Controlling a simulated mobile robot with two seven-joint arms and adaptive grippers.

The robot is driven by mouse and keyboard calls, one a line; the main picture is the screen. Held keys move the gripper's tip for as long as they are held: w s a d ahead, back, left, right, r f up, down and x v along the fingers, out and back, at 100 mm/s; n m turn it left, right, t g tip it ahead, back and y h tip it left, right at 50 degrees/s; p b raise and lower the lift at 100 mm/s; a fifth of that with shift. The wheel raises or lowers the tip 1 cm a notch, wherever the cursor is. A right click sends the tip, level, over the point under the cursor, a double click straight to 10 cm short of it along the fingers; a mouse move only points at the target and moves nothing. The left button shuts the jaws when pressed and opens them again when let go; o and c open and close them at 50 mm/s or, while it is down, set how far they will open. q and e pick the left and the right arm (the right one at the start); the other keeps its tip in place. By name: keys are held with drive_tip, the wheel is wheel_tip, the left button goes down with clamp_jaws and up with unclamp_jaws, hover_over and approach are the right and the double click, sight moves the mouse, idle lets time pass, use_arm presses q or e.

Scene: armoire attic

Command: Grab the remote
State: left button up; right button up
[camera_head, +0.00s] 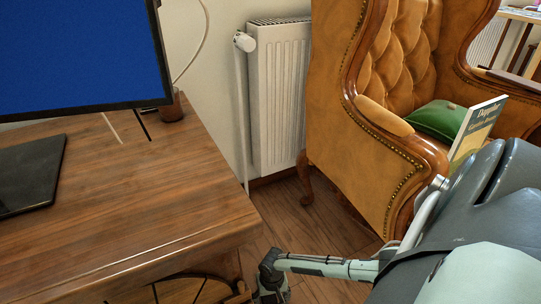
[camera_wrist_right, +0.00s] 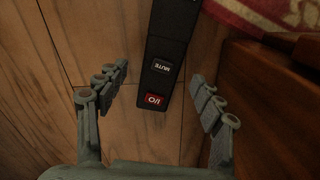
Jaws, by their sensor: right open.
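The black remote (camera_wrist_right: 167,48) lies on a wooden plank surface in the right wrist view. Its near end has a red power button and a button marked MUTE; its far end runs out of the top of the frame. My right gripper (camera_wrist_right: 161,76) is open, with one finger on each side of the remote's near end and a visible gap on both sides. In the head view my right gripper (camera_head: 271,280) points down beside the desk at the bottom edge. The remote is not visible there. My left gripper is not in view.
A wooden desk (camera_head: 130,215) with a monitor (camera_head: 80,50) stands at left. A white radiator (camera_head: 280,95) and a tan armchair (camera_head: 345,140) with a book (camera_head: 476,130) are behind. In the wrist view, dark wood (camera_wrist_right: 265,100) rises close at right, near a red patterned rug (camera_wrist_right: 270,15).

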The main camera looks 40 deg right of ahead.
wheel_tip(320, 180, down, 2)
drive_tip(key=shift+f+b, duration=0.25)
drive_tip(key=shift+b, duration=0.1)
drive_tip(key=shift+w, duration=0.1)
drive_tip(key=c, duration=1.3)
